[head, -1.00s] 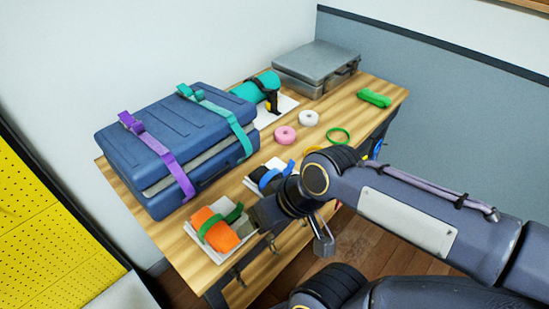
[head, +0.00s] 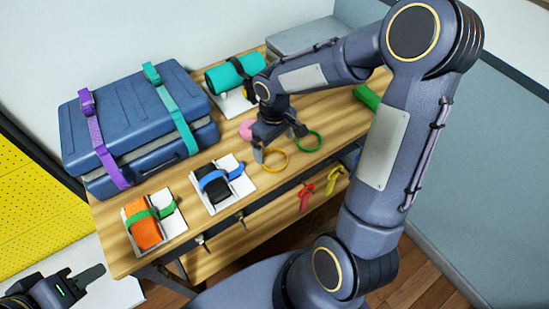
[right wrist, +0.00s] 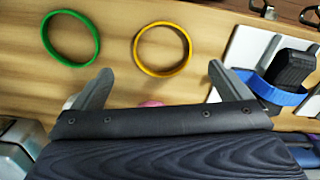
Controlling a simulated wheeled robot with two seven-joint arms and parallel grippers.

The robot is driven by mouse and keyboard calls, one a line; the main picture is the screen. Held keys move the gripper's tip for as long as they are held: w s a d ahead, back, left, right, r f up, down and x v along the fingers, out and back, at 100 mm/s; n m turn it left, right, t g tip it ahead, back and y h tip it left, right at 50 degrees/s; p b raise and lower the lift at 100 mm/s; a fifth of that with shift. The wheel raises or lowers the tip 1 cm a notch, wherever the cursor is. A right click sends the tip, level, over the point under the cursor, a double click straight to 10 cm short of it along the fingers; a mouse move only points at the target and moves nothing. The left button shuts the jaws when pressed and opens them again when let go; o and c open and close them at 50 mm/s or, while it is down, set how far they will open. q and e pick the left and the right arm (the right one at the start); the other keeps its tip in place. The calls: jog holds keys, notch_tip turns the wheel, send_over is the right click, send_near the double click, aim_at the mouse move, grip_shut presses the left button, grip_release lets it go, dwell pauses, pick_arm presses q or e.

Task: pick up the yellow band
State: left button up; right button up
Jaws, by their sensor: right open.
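The yellow band (head: 276,172) is a thin ring lying flat on the wooden table near its front edge. In the right wrist view the yellow band (right wrist: 163,74) lies just past the fingertips, roughly centred between them. My right gripper (head: 279,143) is open and empty, over the table beside the band; it also shows in the right wrist view (right wrist: 159,76). In the head view one finger tip overlaps the band's left side. My left gripper (head: 78,284) is partly in view at the lower left, off the table; its jaw opening is unclear.
A green ring (head: 320,142) lies beside the yellow band, and a pink roll (head: 246,128) is behind. A white tray with a black item and blue strap (head: 221,174) stands to the left.

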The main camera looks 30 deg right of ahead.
aim_at(273, 160)
jog(key=f, duration=0.4)
jog(key=shift+a+f+p, duration=0.2)
jog(key=shift+f+p, duration=0.1)
jog(key=shift+f, duration=0.05)
jog(key=c, duration=1.1)
